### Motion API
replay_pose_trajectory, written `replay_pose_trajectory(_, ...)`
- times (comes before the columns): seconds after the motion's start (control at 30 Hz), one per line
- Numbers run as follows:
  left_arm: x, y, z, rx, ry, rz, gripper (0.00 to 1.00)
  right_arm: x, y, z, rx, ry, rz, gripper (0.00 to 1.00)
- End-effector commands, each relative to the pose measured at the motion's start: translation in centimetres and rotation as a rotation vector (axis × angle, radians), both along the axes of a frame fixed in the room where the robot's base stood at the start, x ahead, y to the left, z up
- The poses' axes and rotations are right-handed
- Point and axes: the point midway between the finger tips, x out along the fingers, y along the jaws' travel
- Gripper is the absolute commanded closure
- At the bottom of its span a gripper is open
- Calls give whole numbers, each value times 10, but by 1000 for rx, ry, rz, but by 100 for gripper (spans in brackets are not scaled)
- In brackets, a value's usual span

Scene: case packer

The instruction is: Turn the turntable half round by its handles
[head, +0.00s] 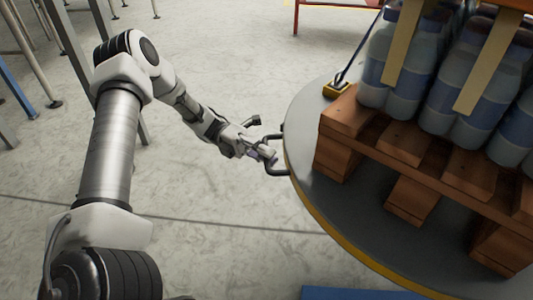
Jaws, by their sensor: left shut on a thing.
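The turntable (304,208) is a round grey disc with a yellow edge, filling the right side of the head view and cut off by the frame. One dark, bent handle (272,172) sticks out from its left rim. My left gripper (268,155) is at that rim, shut on the handle. The fingers hide part of the handle. My right gripper is not in view. No other handle shows clearly.
A wooden pallet (425,163) with wrapped bottles (463,110) stands on the turntable. A yellow and black block (336,89) with a strap sits near the rim. Grey and blue metal legs (33,76) stand at left. The floor (220,220) between is clear.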

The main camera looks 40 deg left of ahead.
Motion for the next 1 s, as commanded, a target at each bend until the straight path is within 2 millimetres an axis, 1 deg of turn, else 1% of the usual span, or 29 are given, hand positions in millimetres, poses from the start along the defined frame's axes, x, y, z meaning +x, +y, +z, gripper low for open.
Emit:
replay_pose_trajectory(0.03,0,0,0,1,1,0,100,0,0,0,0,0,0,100)
replay_pose_trajectory(0.07,0,0,0,1,0,0,74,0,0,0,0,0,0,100)
replay_pose_trajectory(0.1,0,0,0,1,1,0,60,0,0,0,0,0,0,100)
replay_pose_trajectory(0.13,0,0,0,1,1,0,59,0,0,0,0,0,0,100)
replay_pose_trajectory(0.4,0,0,0,0,0,0,59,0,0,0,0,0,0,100)
replay_pose_trajectory(0.47,0,3,-1,0,0,0,59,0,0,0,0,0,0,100)
replay_pose_trajectory(0.53,1,10,-2,1,0,2,59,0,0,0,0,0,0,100)
replay_pose_trajectory(0.67,1,36,-6,3,-1,3,59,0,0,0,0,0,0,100)
replay_pose_trajectory(0.8,2,74,-12,4,0,3,59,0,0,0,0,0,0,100)
replay_pose_trajectory(0.9,2,96,-15,4,0,3,59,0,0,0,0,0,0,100)
replay_pose_trajectory(1.0,2,111,-17,3,2,1,59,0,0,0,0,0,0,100)
